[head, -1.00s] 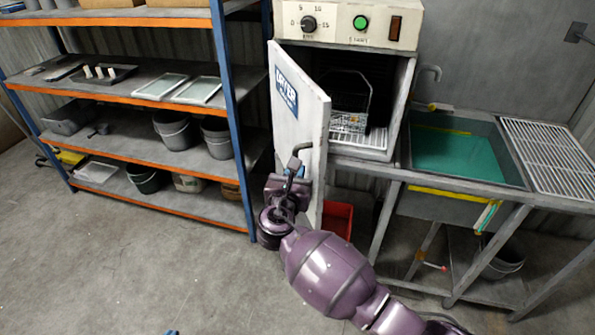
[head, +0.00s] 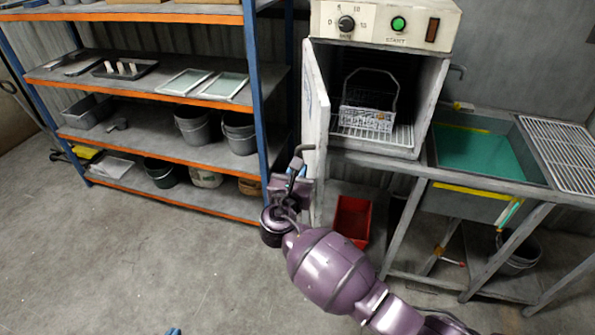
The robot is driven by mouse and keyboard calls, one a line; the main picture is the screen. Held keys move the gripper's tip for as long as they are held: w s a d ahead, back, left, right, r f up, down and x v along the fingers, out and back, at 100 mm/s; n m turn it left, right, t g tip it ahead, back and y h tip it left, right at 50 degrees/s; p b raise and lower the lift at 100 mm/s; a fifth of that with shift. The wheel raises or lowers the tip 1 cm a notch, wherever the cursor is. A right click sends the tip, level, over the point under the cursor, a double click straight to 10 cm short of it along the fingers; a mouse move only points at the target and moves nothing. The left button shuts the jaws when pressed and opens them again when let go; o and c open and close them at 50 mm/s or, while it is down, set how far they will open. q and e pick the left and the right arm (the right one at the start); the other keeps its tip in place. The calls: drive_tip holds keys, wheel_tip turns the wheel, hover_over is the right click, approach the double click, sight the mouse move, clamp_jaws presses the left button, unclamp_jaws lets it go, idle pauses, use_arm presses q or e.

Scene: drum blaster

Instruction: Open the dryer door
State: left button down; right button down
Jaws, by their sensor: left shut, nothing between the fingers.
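The dryer (head: 382,22) is a cream and grey box on a stand at upper centre. Its white door (head: 318,115) stands open, swung out toward me on the left side and seen nearly edge-on. The inside shows a wire basket (head: 367,116) on a white rack. My left gripper (head: 296,170) is shut and empty, just left of the door's lower outer side. A dark hooked piece shows at its fingers; I cannot tell whether it touches the door. My right gripper is not in view.
A shelf rack (head: 262,90) with trays and buckets stands left of the door. A sink (head: 475,150) is at right. A red bin (head: 352,218) sits below the dryer. The floor (head: 140,260) at front left is clear.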

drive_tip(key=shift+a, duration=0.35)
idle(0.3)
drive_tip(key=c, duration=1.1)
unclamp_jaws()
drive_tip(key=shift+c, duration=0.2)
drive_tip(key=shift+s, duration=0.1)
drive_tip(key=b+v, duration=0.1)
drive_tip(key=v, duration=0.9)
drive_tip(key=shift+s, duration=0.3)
